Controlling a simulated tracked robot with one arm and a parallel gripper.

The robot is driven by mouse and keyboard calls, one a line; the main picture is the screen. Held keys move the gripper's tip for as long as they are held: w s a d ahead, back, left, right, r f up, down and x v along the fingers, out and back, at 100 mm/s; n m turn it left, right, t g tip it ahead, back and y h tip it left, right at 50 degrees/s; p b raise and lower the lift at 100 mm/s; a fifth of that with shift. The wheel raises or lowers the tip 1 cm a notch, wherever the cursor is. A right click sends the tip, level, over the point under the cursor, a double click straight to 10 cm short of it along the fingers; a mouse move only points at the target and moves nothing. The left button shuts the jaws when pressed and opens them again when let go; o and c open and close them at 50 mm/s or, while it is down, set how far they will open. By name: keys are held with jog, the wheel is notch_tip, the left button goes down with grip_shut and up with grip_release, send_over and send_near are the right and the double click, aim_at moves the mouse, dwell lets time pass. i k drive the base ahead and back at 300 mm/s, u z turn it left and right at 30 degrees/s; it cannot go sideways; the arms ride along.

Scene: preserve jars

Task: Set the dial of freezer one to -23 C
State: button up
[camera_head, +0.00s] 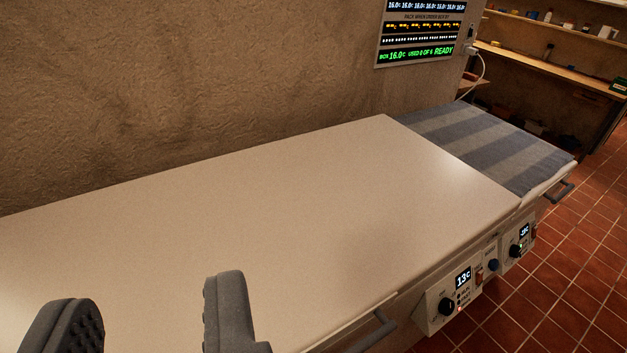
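A near control panel (450,297) sits on the front of a white-lidded chest freezer (270,220). It has a black dial (447,306) and a lit display (463,279) that reads about 13 C; a minus sign is not clear. Farther right, a second panel has a dark dial (515,251) and a small display (524,231), too small to read surely. I cannot tell which panel is marked freezer one. My gripper (148,305) is open and empty, its two fingers wide apart at the lower left, over the white lid and apart from both dials.
A lid handle (372,334) sticks out at the front edge. A striped cloth (485,143) covers the far lid, with another handle (560,192). A wall display (418,35) hangs behind. Tiled floor (575,285) is clear at right.

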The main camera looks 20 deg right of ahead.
aim_at(445, 307)
jog(key=z, duration=1.3)
